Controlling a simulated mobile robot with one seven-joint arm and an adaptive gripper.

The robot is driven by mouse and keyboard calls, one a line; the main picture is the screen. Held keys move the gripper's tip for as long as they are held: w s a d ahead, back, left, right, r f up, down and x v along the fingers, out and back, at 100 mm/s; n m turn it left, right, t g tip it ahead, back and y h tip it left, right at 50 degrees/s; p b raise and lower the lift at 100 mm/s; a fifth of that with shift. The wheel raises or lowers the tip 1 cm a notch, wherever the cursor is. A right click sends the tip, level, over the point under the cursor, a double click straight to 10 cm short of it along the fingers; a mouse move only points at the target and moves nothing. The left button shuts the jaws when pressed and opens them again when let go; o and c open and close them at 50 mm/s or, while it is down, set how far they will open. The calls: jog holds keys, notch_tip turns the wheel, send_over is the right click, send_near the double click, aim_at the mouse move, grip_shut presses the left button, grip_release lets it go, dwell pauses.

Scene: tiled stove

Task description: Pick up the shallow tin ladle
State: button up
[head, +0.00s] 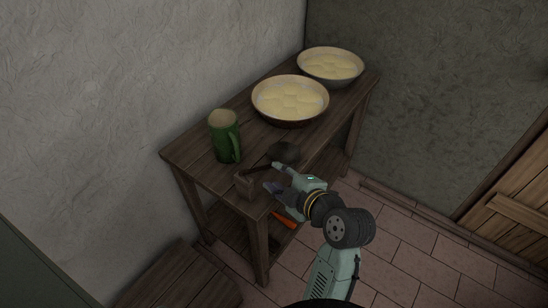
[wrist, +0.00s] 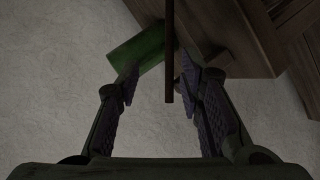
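The shallow tin ladle shows in the head view as a dark round bowl (head: 284,151) with a thin dark handle (head: 258,169) reaching left near the table's front end. My gripper (head: 276,176) is at this end of the table, beside the ladle. In the wrist view my gripper (wrist: 159,78) has its two fingers spread apart. A thin dark bar, apparently the ladle's handle (wrist: 169,50), runs between them, closer to the right finger, with no clear contact. The ladle's bowl is not clear in the wrist view.
Two bowls of dough (head: 290,122) (head: 330,78) stand farther back on the wooden table (head: 196,152). An orange thing (head: 285,220) lies below.

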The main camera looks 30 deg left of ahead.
aim_at(261, 169)
jog(key=a+f+b, duration=0.1)
jog(key=b, duration=0.1)
jog(key=w+a+f+b, duration=0.1)
jog(key=b, duration=0.1)
jog(key=shift+a+f+b, duration=0.1)
jog(key=shift+f+b, duration=0.25)
jog(key=shift+b, duration=0.05)
jog(key=b+x, duration=0.1)
jog(key=b, duration=0.3)
jog(key=shift+w+a+f+b, duration=0.15)
jog(key=shift+w+a+b, duration=0.05)
jog(key=shift+a+b, duration=0.2)
jog(key=shift+w+a+b, duration=0.1)
jog(key=shift+a+b, duration=0.1)
jog(key=shift+b, duration=0.45)
jog(key=shift+p+x, duration=0.6)
jog(key=shift+x, duration=1.95)
jog(key=shift+w+d+f, duration=0.1)
jog(key=shift+d+f, duration=0.05)
jog(key=shift+d, duration=0.05)
jog(key=shift+c, duration=0.4)
grip_shut()
